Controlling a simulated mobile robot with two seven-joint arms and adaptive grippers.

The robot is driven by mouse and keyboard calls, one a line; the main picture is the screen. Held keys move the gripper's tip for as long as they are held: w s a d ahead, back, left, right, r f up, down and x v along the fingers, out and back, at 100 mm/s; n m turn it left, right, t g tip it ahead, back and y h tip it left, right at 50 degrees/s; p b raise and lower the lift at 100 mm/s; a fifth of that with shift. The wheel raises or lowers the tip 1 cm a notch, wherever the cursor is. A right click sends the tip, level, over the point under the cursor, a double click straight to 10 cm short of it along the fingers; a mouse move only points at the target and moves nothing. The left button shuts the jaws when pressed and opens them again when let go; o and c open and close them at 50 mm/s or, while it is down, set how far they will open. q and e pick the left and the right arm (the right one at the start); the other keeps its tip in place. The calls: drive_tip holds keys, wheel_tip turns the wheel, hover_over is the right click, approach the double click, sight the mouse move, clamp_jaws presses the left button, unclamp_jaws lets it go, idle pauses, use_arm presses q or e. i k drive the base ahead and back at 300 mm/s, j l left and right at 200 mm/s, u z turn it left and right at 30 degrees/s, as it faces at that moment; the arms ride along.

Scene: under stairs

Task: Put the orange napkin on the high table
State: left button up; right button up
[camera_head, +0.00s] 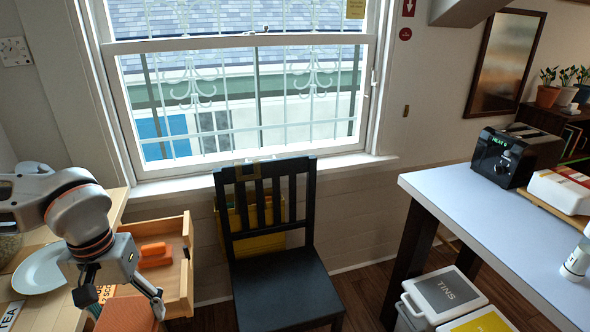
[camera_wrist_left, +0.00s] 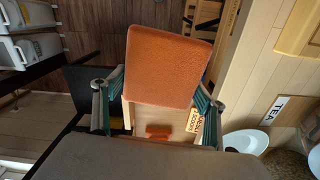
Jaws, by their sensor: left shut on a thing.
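The orange napkin (camera_head: 128,315) is a flat, rectangular, orange thing at the bottom left of the head view. It also shows large in the left wrist view (camera_wrist_left: 165,65), between the fingers. My left gripper (camera_head: 122,298) is shut on it and holds it in front of the open drawer. In the left wrist view the fingers of my left gripper (camera_wrist_left: 156,103) are at its two sides. The high table (camera_head: 485,225) has a pale top and dark legs and stands at the right, well apart from the napkin. My right gripper is not in view.
A dark chair (camera_head: 285,290) stands between my left gripper and the high table. An open wooden drawer (camera_head: 180,290) holds an orange item (camera_head: 155,255). A black toaster (camera_head: 503,158) stands on the high table; its front left top is clear. Bins (camera_head: 440,297) sit below.

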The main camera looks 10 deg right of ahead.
sight(514, 229)
drive_tip(key=z, duration=1.25)
drive_tip(key=i+l+z, duration=0.15)
drive_tip(key=z, duration=0.25)
drive_tip(key=i+z, duration=0.45)
drive_tip(key=k, duration=0.05)
